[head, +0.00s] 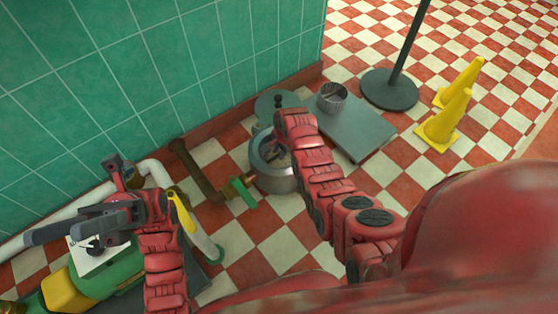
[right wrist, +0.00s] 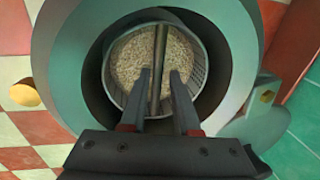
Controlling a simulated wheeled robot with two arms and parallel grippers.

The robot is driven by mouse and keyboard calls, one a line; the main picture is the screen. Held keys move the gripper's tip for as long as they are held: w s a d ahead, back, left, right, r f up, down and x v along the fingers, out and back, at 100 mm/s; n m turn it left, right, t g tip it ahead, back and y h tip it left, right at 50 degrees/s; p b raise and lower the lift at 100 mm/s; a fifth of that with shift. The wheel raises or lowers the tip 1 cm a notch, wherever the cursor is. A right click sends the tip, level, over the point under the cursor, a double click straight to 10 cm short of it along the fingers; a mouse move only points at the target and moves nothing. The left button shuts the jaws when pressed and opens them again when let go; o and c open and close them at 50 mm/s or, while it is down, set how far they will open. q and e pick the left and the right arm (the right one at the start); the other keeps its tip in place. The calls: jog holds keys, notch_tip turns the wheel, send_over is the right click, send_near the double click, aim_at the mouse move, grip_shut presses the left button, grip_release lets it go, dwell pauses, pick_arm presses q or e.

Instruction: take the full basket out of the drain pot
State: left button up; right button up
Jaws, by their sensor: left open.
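The drain pot (head: 281,181) is a round grey metal pot on the floor by the green wall. In the right wrist view the full basket (right wrist: 196,66) sits inside the pot (right wrist: 68,62), filled with pale grains. A flat bar handle (right wrist: 158,62) crosses the basket's middle. My right gripper (right wrist: 157,88) is over the basket with its fingers apart, one on each side of the bar, with visible gaps. In the head view my right arm hides much of the pot and basket. My left gripper (head: 68,228) is open and empty at the far left, away from the pot.
A small metal pail (head: 332,98) stands on a grey platform (head: 360,130) right of the pot. Yellow cones (head: 445,118) and a pole's round base (head: 390,90) are further right. A brown pipe with a green-and-brass fitting (head: 240,190) lies left of the pot.

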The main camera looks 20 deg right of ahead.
aim_at(278, 163)
notch_tip(278, 163, down, 3)
jog(key=shift+w+r+b, duration=0.1)
jog(key=shift+r+b, duration=0.1)
jog(key=shift+b, duration=0.95)
jog(key=shift+w+f+b, duration=0.2)
jog(key=shift+f+b, duration=0.7)
jog(key=shift+f, duration=0.2)
pick_arm(q)
jog(key=s+a+f+m+t+y, duration=0.4)
jog(key=s+a+m+t+y, duration=0.3)
jog(key=s+a+t, duration=0.5)
jog(key=shift+s+m+t+y, duration=0.2)
jog(key=shift+m+t+y, duration=0.2)
jog(key=shift+t, duration=1.8)
pick_arm(e)
jog(key=shift+a, duration=0.1)
grip_shut()
